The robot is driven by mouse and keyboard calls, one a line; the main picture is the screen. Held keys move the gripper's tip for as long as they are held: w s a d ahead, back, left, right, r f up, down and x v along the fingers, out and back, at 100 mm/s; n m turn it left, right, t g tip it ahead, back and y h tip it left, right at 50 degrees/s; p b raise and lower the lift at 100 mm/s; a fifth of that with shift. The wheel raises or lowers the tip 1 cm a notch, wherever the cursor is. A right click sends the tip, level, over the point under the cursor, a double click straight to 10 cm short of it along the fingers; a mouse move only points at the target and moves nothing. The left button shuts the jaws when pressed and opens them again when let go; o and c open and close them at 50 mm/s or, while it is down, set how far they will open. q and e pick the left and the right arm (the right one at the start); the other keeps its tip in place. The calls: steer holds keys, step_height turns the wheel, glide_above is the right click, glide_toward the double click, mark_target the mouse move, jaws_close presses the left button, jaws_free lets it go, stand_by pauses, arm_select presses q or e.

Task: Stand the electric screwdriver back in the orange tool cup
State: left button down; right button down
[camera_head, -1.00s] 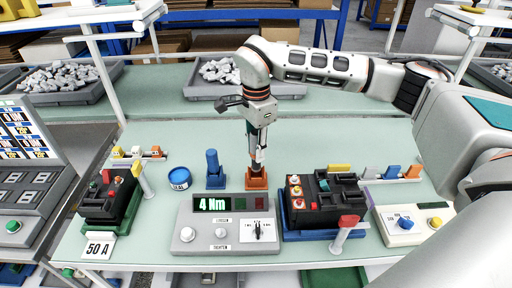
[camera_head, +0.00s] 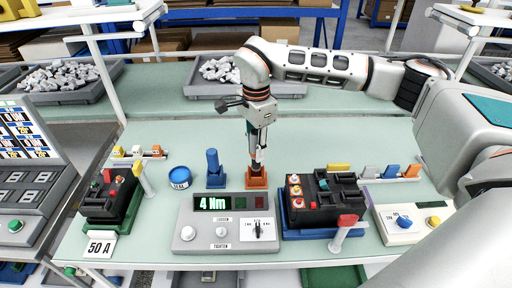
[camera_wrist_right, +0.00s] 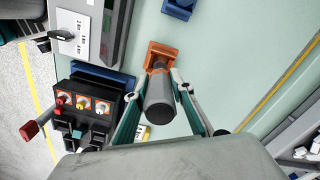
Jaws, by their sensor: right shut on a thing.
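The orange tool cup (camera_head: 257,180) stands on the green bench behind the grey 4 Nm control box. My right gripper (camera_head: 257,150) points down over the cup, shut on the electric screwdriver (camera_head: 256,166). The screwdriver is roughly upright, with its lower end at the cup's mouth. In the right wrist view the dark grey screwdriver (camera_wrist_right: 159,103) lies between the fingers, in line with the orange cup (camera_wrist_right: 161,54). How deep its tip sits in the cup is hidden. My left gripper is not in view.
A blue holder (camera_head: 214,170) stands just left of the cup, with a blue round tin (camera_head: 179,177) beyond it. The control box (camera_head: 225,232) is in front. A black breaker on a blue base (camera_head: 322,203) is at right. The bench behind the cup is clear.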

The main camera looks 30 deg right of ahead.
mark_target(256, 132)
steer(key=shift+p, duration=0.65)
stand_by(0.8)
steer(key=shift+f+b, duration=1.25)
steer(key=shift+f, duration=1.45)
steer(key=c, duration=1.7)
jaws_free()
step_height(256, 132, up, 12)
